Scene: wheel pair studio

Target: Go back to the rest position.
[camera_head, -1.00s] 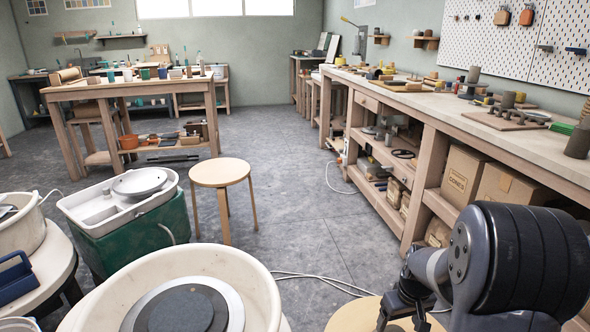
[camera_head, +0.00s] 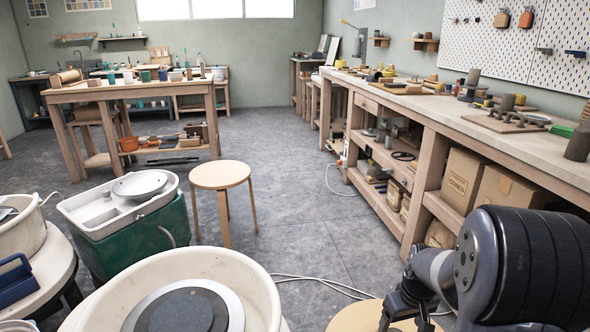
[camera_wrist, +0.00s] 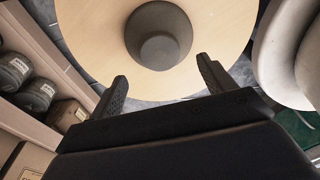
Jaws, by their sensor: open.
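My gripper (camera_wrist: 160,88) shows in the wrist view with its two dark fingers spread wide apart and nothing between them. Beyond the fingertips, a round grey object (camera_wrist: 158,35) stands on a pale round wooden top (camera_wrist: 95,40). The gripper looks apart from the object. In the head view, my arm fills the lower right corner, and the gripper's fingertips cannot be made out there. Part of a pale round wooden top (camera_head: 352,316) shows beneath the arm.
A wheel with a cream basin (camera_head: 255,285) stands at the lower left, close to my arm. A wooden stool (camera_head: 220,174) is farther back. A long workbench (camera_head: 480,125) with shelves and boxes runs along the right. The grey floor (camera_head: 290,180) between is mostly clear.

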